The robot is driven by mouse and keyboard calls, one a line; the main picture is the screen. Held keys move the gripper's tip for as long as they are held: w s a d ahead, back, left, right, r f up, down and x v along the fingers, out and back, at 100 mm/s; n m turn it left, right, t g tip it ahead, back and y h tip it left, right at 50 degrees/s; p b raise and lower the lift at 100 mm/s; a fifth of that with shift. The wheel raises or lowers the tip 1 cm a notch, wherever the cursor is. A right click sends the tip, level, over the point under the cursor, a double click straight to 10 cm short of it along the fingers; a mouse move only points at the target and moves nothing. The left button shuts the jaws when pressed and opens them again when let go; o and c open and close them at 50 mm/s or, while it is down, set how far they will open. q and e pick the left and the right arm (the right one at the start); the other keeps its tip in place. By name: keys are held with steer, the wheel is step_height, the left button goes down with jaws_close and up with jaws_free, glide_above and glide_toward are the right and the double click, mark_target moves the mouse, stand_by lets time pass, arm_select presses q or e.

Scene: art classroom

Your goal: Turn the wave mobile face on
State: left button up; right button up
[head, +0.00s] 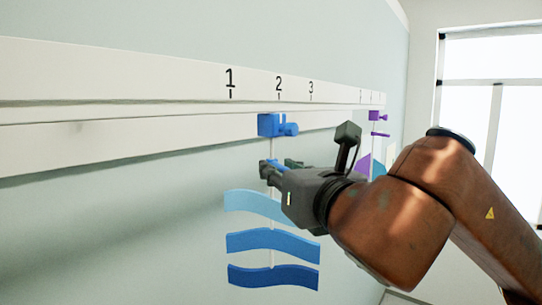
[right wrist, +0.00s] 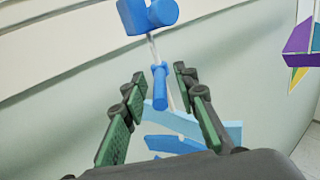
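The wave mobile hangs from a blue clip (head: 270,125) on the white wall rail, below mark 2. A thin cord runs down from it to several wavy blue strips (head: 273,241), pale at the top and darker below. The strips are turned somewhat aslant to the head view. My right gripper (head: 268,170) is at the cord, between clip and strips. In the right wrist view its fingers (right wrist: 159,73) are open, one on each side of a small blue rod (right wrist: 160,85) on the cord, with gaps visible. My left gripper is not in view.
The white rail (head: 150,117) with numbered marks runs along the wall. Another mobile with a purple clip (head: 377,116) hangs farther along; its purple, teal and yellow pieces (right wrist: 300,38) show in the right wrist view. A window is at the right.

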mark_target(271, 158)
steer(key=p+x, duration=0.2)
steer(key=x, duration=0.3)
steer(key=shift+w, duration=0.1)
steer(key=shift+c, duration=0.5)
jaws_close()
